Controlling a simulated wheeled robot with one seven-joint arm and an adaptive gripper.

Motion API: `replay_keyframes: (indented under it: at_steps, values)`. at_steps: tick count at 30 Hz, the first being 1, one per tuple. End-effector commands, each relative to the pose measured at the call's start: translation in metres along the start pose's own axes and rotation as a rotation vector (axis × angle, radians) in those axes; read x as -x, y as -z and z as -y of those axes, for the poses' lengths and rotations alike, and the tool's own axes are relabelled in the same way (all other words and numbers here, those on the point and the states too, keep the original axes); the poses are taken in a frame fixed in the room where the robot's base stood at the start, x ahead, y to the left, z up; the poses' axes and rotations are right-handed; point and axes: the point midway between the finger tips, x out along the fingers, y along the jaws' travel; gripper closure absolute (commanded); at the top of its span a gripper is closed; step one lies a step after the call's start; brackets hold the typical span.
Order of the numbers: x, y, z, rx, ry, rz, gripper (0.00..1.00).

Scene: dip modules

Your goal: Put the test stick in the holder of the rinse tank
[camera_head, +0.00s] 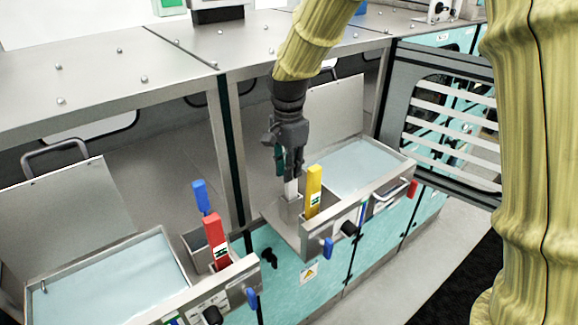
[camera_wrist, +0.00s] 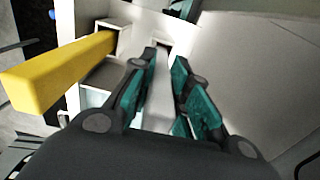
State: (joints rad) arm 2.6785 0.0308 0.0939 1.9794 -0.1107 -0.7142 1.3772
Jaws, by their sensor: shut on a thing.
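My gripper (camera_head: 284,168) points down over the right-hand tank's front left corner. In the wrist view, its teal-padded fingers (camera_wrist: 160,95) are shut on a pale grey test stick (camera_wrist: 159,112). The stick's lower part also shows in the head view (camera_head: 291,189), upright. Its lower end is at or in an opening of the metal holder (camera_head: 283,212); I cannot tell how deep. A yellow stick (camera_head: 314,185) stands in the same holder just to the right, and lies left of my fingers in the wrist view (camera_wrist: 60,70). The right-hand tank (camera_head: 362,163) holds pale liquid.
At the left tank (camera_head: 110,285), a red stick (camera_head: 216,240) and a blue stick (camera_head: 200,196) stand by its holder. Raised metal lids (camera_head: 65,212) stand behind the tanks. A slatted open door (camera_head: 448,120) is at the right. A metal counter (camera_head: 90,75) overhangs behind.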

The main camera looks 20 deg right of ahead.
Motion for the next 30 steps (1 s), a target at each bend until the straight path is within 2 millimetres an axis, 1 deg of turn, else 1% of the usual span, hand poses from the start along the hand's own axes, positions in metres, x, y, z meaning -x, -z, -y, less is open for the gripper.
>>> replay_keyframes:
  at_steps: [1,3,4,12,17,23,30]
  values:
    - [0.000,0.000,0.000,0.000,0.000,0.000,0.77]
    - [0.000,0.000,0.000,0.000,0.000,0.000,0.64]
    - [0.000,0.000,0.000,0.000,0.000,0.000,0.61]
    - [0.000,0.000,0.000,0.000,0.000,0.000,0.61]
    - [0.005,0.000,0.000,0.000,0.000,-0.001,0.61]
    - [0.025,0.000,0.001,0.000,0.003,-0.003,0.61]
    - [0.063,0.001,0.001,-0.001,0.004,-0.003,0.61]
